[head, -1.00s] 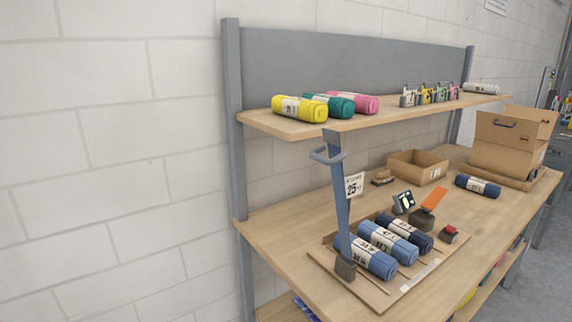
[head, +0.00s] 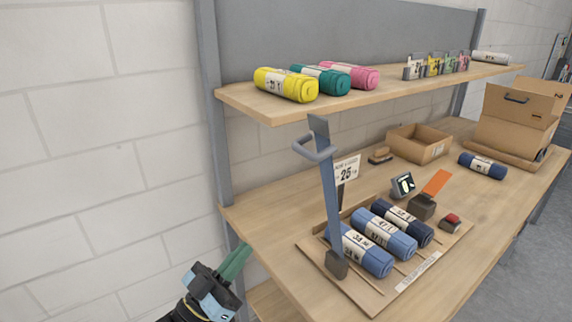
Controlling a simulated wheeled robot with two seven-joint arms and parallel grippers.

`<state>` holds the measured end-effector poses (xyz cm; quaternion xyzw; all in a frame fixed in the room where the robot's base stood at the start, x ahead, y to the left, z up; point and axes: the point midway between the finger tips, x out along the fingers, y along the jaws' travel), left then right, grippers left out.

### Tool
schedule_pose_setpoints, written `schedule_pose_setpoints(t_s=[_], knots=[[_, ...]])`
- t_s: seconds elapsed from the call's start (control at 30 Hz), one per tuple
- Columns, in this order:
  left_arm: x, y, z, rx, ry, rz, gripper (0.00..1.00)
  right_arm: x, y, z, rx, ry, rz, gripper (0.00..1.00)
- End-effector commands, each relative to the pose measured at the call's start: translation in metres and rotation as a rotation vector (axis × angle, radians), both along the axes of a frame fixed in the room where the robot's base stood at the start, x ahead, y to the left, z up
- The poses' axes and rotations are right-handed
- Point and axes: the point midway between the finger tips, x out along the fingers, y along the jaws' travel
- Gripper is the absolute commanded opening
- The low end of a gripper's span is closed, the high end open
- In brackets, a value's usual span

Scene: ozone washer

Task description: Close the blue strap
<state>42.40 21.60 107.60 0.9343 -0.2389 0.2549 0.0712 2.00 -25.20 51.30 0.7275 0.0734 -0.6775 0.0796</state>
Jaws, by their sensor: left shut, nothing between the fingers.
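The blue strap (head: 331,195) stands up, tilted slightly, from a dark block (head: 337,265) at the front left of the wooden tray (head: 375,303). A grey-blue loop handle (head: 313,148) sticks out near its top end. Rolled blue bundles (head: 365,256) with white labels lie in the tray just right of the strap. My left gripper (head: 240,257) is at the bottom left, beside the table's left edge, with its green fingers shut and empty. It is well left of the strap and apart from it. My right gripper is not in view.
An orange strap (head: 437,182) stands tilted on a dark block in the tray. A "25" sign (head: 346,172) stands behind the blue strap. A shelf (head: 330,108) with colored rolls overhangs the table's back. An open box (head: 419,145) stands behind. The left gripper's surroundings look clear.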

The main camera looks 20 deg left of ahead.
Motion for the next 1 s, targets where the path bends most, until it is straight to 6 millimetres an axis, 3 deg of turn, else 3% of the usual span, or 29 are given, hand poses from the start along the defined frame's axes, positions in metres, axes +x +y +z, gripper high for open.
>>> schedule_pose_setpoints(t_s=[0.03,0.1,0.2,0.43,0.87,1.0], knots=[[-0.011,-0.006,0.034,-0.04,-0.077,-0.046,0.0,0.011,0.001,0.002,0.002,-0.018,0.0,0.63],[-0.025,-0.011,0.067,-0.088,-0.156,-0.093,0.0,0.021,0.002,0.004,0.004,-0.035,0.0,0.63],[-0.04,-0.014,0.095,-0.133,-0.225,-0.138,0.0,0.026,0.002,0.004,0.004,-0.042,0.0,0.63],[-0.039,-0.021,0.122,-0.159,-0.261,-0.158,0.0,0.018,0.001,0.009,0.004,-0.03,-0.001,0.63],[0.008,-0.058,0.189,-0.157,-0.26,-0.157,0.0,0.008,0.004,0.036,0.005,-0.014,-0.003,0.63],[0.025,-0.071,0.185,-0.157,-0.257,-0.157,0.0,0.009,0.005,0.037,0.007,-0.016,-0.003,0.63]])
